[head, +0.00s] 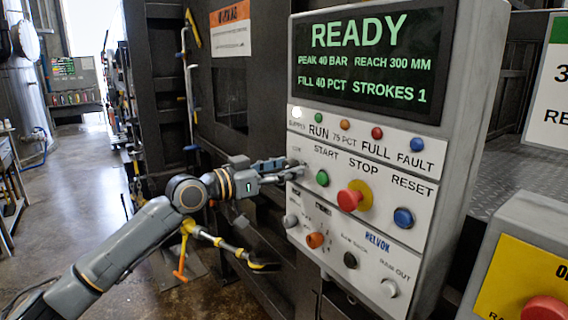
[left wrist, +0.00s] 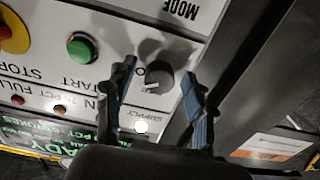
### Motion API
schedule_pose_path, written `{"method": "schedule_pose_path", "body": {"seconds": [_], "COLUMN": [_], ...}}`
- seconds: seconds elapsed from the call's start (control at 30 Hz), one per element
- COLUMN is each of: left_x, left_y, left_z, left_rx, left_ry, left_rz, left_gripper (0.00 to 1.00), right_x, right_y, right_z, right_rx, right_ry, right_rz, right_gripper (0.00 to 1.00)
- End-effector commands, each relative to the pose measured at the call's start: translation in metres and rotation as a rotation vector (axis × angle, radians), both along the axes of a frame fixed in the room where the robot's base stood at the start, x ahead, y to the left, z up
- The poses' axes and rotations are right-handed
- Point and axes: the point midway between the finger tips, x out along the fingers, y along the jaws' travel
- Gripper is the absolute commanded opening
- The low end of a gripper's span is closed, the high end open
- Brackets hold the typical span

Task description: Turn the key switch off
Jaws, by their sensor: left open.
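The control panel (head: 420,170) faces me with its screen reading READY. My left gripper (head: 296,166) is at the panel's left edge, beside the green START button (head: 322,178), and covers most of the switch there in the head view. In the left wrist view, a round grey switch (left wrist: 159,76) with a dark slot or grip lies between the two open fingertips of the left gripper (left wrist: 158,70). No finger clearly touches it. I cannot read its label; a lit white SUPPLY lamp (left wrist: 141,127) is near it. My right gripper is not in view.
A red STOP button (head: 350,199) on a yellow base and a blue RESET button (head: 403,217) sit right of START. Lower are an orange knob (head: 315,240) and other buttons. A yellow box (head: 530,275) with a red button stands at right. Open floor lies left.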

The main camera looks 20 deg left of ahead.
Motion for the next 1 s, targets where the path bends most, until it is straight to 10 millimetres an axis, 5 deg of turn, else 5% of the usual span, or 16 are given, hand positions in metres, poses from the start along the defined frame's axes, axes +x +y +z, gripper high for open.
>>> {"method": "schedule_pose_path", "body": {"seconds": [0.27, 0.53, 1.0], "left_x": [0.0010, 0.0008, 0.0006], "left_y": [-0.0004, -0.0001, -0.0002], "left_z": [-0.0006, -0.0004, 0.0011], "left_rx": [0.000, 0.000, -0.091], "left_ry": [0.000, 0.000, 0.071], "left_rz": [0.001, 0.001, 0.000], "left_gripper": [0.52, 0.00, 0.00], "right_x": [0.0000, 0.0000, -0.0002], "right_y": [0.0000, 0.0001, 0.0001], "right_z": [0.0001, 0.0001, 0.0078], "right_rx": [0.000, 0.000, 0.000], "right_ry": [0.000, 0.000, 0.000], "right_rz": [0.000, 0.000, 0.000], "right_gripper": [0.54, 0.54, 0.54]}}
